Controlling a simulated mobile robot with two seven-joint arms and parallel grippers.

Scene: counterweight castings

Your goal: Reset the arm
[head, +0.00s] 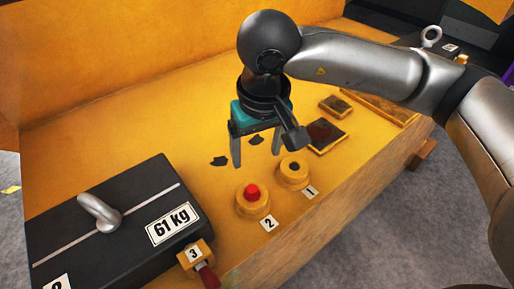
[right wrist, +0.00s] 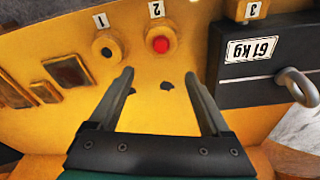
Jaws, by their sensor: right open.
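My right arm (head: 360,60) comes in from the right in the head view. My right gripper (head: 257,150) is open and empty, pointing down above the yellow surface behind the two round fittings. The fitting labelled 1 (head: 292,172) has a dark hole. The fitting labelled 2 (head: 252,198) holds a red piece (head: 252,192). My left gripper is not in view.
A black 61 kg casting (head: 130,238) with a metal eye (head: 98,210) stands at left. A fitting labelled 3 (head: 196,255) with a red handle (head: 208,276) sits beside it. Dark recessed plates (head: 325,134) lie at right. A yellow wall (head: 130,55) rises behind.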

